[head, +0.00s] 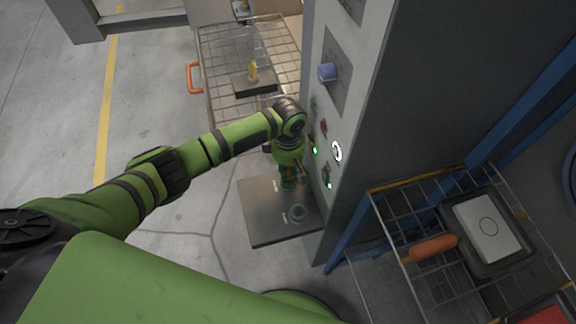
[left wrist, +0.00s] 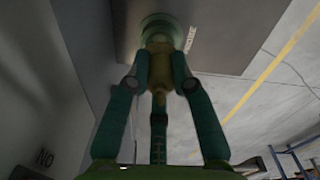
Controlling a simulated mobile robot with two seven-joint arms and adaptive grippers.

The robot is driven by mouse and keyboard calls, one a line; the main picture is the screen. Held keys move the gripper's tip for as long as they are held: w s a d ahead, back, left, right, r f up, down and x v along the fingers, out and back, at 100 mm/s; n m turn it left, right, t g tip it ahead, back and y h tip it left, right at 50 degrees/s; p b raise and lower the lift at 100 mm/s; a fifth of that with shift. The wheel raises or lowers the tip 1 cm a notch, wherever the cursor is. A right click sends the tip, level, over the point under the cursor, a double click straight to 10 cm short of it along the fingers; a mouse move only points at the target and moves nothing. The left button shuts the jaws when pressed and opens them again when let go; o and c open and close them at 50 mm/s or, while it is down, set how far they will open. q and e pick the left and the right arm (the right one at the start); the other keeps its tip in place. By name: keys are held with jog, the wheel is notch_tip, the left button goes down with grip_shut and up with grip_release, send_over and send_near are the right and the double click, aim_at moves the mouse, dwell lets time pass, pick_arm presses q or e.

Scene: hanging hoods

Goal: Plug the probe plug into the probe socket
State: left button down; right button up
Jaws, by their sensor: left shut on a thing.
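My left gripper (head: 288,172) hangs low beside the grey cabinet's panel, over a grey metal plate (head: 262,225). In the left wrist view, its fingers (left wrist: 160,75) are shut on a yellowish piece that I take for the probe plug (left wrist: 158,62). A round green part (left wrist: 160,28) lies just beyond the plug, against the plate; whether they touch I cannot tell. My right gripper is out of view.
The cabinet panel (head: 328,125) carries a blue knob (head: 328,72), a red button and green lights close to my arm. A wire rack (head: 215,65) stands behind. A wire basket (head: 405,225) with an orange handle is at right. Open floor lies left.

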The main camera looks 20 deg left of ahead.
pick_arm(q)
jog(key=shift+f+b, duration=0.4)
jog(key=shift+f, duration=0.9)
jog(key=c, duration=1)
grip_release()
jog(key=shift+r, duration=0.1)
notch_tip(320, 180, up, 12)
jog(key=shift+s, duration=0.1)
